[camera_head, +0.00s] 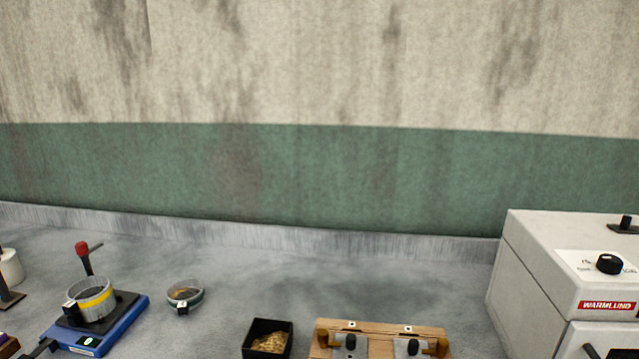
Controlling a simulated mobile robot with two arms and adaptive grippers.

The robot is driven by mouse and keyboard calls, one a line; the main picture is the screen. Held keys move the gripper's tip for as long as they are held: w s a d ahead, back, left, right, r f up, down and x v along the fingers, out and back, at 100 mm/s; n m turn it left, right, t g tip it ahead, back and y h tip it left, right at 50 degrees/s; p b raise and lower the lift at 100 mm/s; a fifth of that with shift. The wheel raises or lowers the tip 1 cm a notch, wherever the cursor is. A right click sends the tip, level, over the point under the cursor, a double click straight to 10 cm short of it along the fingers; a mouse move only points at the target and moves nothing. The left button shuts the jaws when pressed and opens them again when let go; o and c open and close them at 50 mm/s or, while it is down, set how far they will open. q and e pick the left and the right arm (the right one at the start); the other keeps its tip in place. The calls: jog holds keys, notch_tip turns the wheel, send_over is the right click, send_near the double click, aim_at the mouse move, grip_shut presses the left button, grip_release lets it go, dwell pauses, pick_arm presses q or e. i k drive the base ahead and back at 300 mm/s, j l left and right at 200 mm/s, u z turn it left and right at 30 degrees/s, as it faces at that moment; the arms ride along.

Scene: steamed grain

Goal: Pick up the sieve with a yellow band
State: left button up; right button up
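The sieve with a yellow band (93,299) is a grey round sieve at the lower left. It sits on a blue device with a black top plate (113,325). A small black-and-white tab shows on the sieve's left side. A second small round sieve or bowl with a greenish band (186,294) stands on the counter to its right and holds some brown material. Neither of my grippers shows in the head view.
A black box with yellowish grain (252,341) and a wooden rack with metal parts (381,334) stand at the front. A white WARMLUND appliance (541,265) fills the right. A red-topped lever (82,249) rises behind the sieve. The counter's middle back is clear.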

aim_at(89, 294)
jog(key=u, duration=1.3)
jog(key=i+j+z, duration=0.1)
jog(key=j+z, duration=0.2)
jog(key=j, duration=0.8)
